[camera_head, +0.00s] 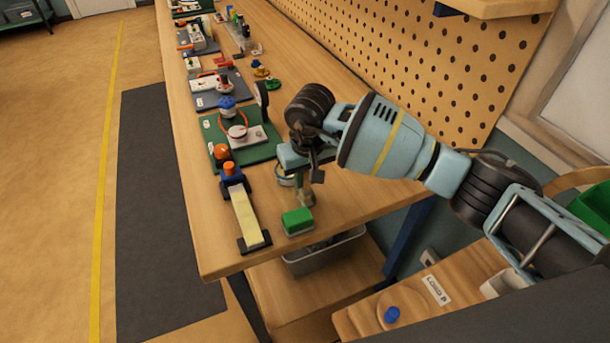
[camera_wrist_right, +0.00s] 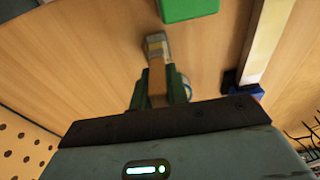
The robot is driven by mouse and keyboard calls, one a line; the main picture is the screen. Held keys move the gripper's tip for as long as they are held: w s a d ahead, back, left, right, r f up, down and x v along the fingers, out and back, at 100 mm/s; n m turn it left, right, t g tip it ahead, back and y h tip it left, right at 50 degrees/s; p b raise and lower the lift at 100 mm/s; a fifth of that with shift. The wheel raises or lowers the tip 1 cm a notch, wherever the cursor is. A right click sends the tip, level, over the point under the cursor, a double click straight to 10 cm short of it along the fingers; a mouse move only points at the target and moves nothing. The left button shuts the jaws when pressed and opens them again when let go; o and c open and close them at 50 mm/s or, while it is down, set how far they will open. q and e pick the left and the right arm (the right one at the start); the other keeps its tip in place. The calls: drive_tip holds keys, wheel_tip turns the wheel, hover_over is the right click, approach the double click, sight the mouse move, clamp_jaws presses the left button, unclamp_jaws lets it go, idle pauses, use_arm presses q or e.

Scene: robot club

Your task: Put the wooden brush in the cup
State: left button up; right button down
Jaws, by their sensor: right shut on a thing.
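The wooden brush (camera_wrist_right: 157,75) is between the two green fingers of my right gripper (camera_wrist_right: 158,92), which is shut on its handle. Its grey-tan head points away from the gripper. In the head view the brush (camera_head: 306,198) hangs below my right gripper (camera_head: 305,180), over the near part of the bench. A round, pale rimmed thing, probably the cup (camera_head: 283,180), stands just left of the gripper and is mostly hidden by it. In the wrist view a small blue-white part (camera_wrist_right: 187,86) of it shows beside the right finger. My left gripper is out of view.
A green block (camera_head: 298,221) lies on the bench (camera_head: 205,230) just in front of the brush. A pale strip with dark ends (camera_head: 246,217) lies to the left. A green board (camera_head: 262,152) with parts is behind. The pegboard (camera_head: 420,70) bounds the right side.

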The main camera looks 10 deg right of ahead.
sight(308, 191)
drive_tip(key=shift+f, duration=0.15)
drive_tip(key=c, duration=1.4)
unclamp_jaws()
drive_tip(key=shift+o, duration=0.2)
wheel_tip(308, 191, up, 12)
drive_tip(key=s, duration=0.1)
drive_tip(key=shift+s+d, duration=0.15)
drive_tip(key=shift+s, duration=0.1)
